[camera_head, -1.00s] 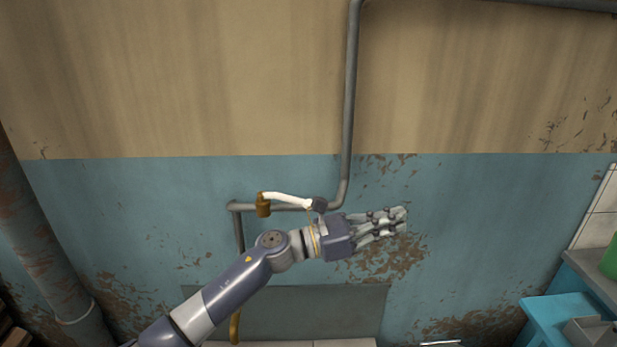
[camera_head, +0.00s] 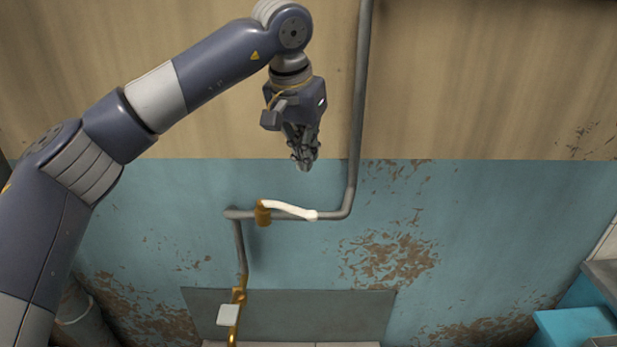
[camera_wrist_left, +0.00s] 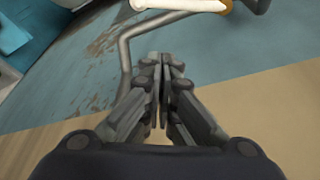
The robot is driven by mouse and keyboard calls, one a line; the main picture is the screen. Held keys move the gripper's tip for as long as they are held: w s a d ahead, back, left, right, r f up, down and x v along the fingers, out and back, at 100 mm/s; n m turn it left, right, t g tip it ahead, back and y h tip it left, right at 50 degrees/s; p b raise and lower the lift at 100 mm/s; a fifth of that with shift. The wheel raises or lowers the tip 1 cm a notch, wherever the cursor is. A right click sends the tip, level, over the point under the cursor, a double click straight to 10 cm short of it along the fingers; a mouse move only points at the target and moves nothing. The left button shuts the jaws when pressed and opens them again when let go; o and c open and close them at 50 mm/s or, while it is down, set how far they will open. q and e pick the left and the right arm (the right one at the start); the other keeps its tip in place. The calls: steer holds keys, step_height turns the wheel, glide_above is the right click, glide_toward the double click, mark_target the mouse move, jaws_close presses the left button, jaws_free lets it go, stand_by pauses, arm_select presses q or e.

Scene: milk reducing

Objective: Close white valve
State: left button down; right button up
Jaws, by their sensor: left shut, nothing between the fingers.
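The white valve handle (camera_head: 288,209) lies along the grey horizontal pipe in the head view, sloping slightly down to the right. Its brass body (camera_head: 263,212) sits on the pipe near the left bend. My left gripper (camera_head: 306,163) points down above the handle, apart from it, with its fingers shut and empty. In the left wrist view the shut fingers (camera_wrist_left: 160,62) point toward the pipe, and the white handle (camera_wrist_left: 180,5) is cut by the top edge. My right gripper is not in view.
The grey pipe (camera_head: 358,110) rises up the wall to the right of my left gripper. Another fitting with a pale plate (camera_head: 228,315) sits on the pipe below. A blue box-like surface (camera_head: 575,328) stands at the lower right. The wall right of the pipe is clear.

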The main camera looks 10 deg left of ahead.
mark_target(286, 209)
arm_select(q)
step_height(286, 209, down, 8)
steer(key=p, duration=0.3)
steer(key=shift+f, duration=0.25)
steer(key=shift+s+a+p, duration=0.1)
steer(key=shift+s+p, duration=0.3)
steer(key=shift+s, duration=0.15)
